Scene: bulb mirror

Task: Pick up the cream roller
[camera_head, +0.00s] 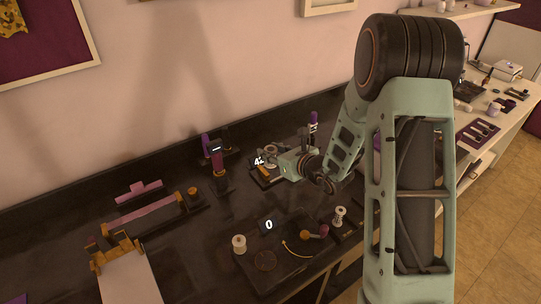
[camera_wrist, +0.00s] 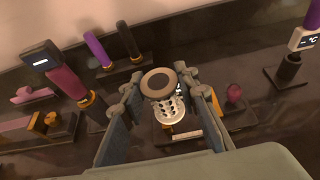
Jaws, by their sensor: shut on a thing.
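The cream roller (camera_wrist: 165,95) is between the two fingers of my gripper (camera_wrist: 168,108) in the wrist view. It is pale, with a round beige end, a dark centre and a perforated or studded side. My gripper is shut on it from both sides. The roller (camera_head: 270,150) shows only in part there, against the gripper. I cannot tell whether its lower end touches the stand below.
A purple-handled device with a display (camera_head: 216,155) stands to the left. Small stands surround my gripper closely.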

